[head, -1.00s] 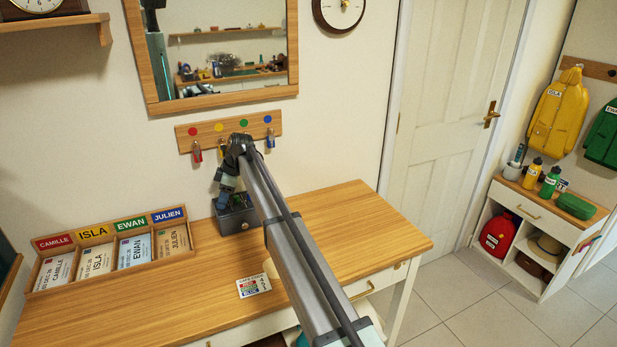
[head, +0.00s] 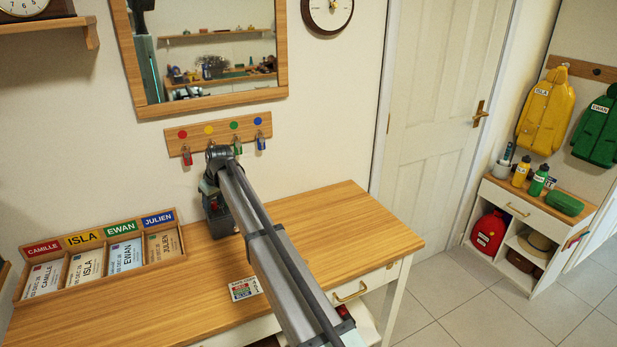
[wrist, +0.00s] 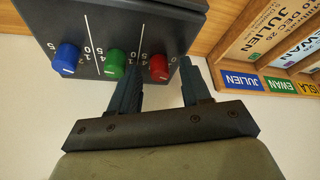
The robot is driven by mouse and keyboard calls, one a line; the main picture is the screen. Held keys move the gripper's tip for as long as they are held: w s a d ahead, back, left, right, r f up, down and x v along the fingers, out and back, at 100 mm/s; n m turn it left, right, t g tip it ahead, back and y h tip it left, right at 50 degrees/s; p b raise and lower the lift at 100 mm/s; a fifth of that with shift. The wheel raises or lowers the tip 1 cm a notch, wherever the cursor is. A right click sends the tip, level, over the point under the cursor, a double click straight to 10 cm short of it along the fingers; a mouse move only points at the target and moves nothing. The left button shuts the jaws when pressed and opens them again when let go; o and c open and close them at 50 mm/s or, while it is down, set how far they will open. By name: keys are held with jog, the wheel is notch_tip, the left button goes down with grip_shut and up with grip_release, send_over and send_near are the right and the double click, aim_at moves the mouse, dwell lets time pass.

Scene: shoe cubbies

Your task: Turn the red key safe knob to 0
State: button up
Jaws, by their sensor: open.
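The dark key safe (wrist: 130,25) fills the top of the wrist view and appears upside down there. Its front has a blue knob (wrist: 66,58), a green knob (wrist: 115,63) and a red knob (wrist: 158,68), with white numbers partly visible around them. I cannot tell which number the red knob's white mark points to. My gripper (wrist: 160,78) is open, its two fingers on either side of the red knob in the picture; contact is unclear. In the head view the safe (head: 216,222) stands on the desk, mostly hidden behind my arm.
A sorting tray (head: 105,262) with name cards stands left of the safe on the wooden desk (head: 330,215). A small printed card (head: 244,289) lies in front. A key rack (head: 220,132) hangs above. The desk's right side is clear.

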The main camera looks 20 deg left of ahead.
jog(key=m+t, duration=0.1)
jog(key=m, duration=0.2)
jog(key=shift+s+m, duration=0.1)
jog(key=shift+m, duration=0.2)
jog(key=m+t+h, duration=0.1)
jog(key=m, duration=0.2)
jog(key=shift+a+m+h, duration=0.15)
jog(key=shift+m+h, duration=0.25)
jog(key=m+h, duration=0.1)
jog(key=m, duration=0.2)
jog(key=shift+a+m+t, duration=0.1)
jog(key=shift+m+t, duration=0.3)
jog(key=m+h, duration=0.1)
jog(key=m, duration=0.2)
jog(key=shift+a+m+h, duration=0.15)
jog(key=shift+m+h, duration=0.25)
jog(key=d+v, duration=0.1)
jog(key=v, duration=1.3)
jog(key=w+d+f, duration=0.4)
jog(key=w+d, duration=0.7)
jog(key=d, duration=0.2)
jog(key=w+d+f+m, duration=0.1)
jog(key=w+d+f, duration=0.3)
jog(key=w+d, duration=0.8)
jog(key=shift+d+f, duration=0.3)
jog(key=shift+d, duration=0.85)
jog(key=shift+c, duration=0.3)
